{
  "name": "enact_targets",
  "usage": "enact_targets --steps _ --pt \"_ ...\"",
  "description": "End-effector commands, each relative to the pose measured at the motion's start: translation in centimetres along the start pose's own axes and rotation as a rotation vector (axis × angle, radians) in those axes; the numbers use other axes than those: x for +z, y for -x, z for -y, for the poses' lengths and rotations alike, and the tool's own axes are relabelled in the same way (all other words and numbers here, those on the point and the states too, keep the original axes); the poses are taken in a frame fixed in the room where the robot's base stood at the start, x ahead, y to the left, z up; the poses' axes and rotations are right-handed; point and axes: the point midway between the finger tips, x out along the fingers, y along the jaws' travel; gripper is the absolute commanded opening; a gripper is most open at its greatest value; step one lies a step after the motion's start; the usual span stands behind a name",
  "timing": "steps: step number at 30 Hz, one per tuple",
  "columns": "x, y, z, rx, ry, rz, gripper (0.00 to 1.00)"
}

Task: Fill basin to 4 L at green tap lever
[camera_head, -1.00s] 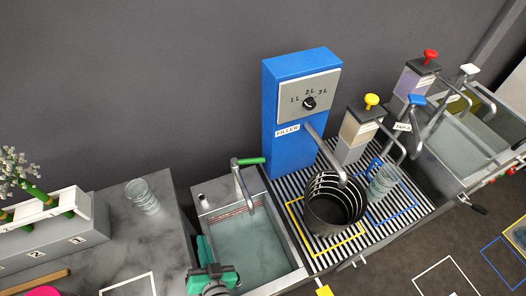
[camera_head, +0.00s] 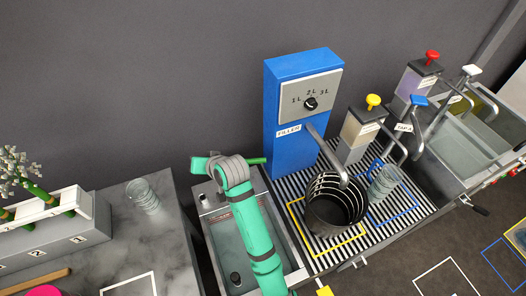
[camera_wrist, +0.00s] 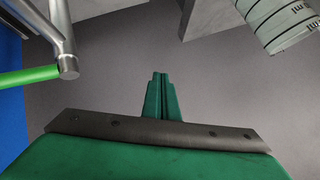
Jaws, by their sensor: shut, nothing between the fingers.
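The basin (camera_head: 285,232) is a grey sink with water in it and a reddish marked line on its back wall. My green arm covers much of it in the head view. The green tap lever (camera_head: 257,161) shows just right of my wrist; most of its tap is hidden there. In the wrist view the green lever (camera_wrist: 30,76) and the metal tap (camera_wrist: 52,28) are at the left. My gripper (camera_wrist: 162,95) is shut and empty, with its fingers to the right of the lever and apart from it in the picture. The water level is hard to read.
A blue filler (camera_head: 287,110) with a dial stands right of the basin. A dark ribbed pot (camera_head: 335,208) and a clear glass (camera_head: 384,184) stand on the striped grate.

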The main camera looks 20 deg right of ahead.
Motion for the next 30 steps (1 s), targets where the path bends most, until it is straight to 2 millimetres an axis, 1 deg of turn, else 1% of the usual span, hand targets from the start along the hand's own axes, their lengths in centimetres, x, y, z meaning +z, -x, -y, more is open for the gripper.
enact_targets --steps 1,5,8,9,12,15,19,22,24,26,30 --pt "-1.5 0.6 -1.4 0.037 0.02 0.024 0.0" --pt "-3.6 2.4 -4.9 0.137 0.052 0.109 0.0" --pt "-5.1 4.3 -7.9 0.228 0.072 0.176 0.0" --pt "-5.6 5.2 -9.2 0.266 0.076 0.202 0.0" --pt "-6.7 7.5 -12.1 0.359 0.083 0.262 0.0" --pt "-7.4 9.6 -14.4 0.437 0.083 0.308 0.0" --pt "-8.0 11.4 -16.3 0.503 0.081 0.348 0.0" --pt "-8.1 12.1 -17.1 0.527 0.077 0.362 0.0" --pt "-8.0 11.9 -17.4 0.532 0.076 0.366 0.0" --pt "-7.8 11.5 -17.6 0.532 0.077 0.367 0.0" --pt "-7.0 9.7 -18.6 0.53 0.078 0.369 0.0"
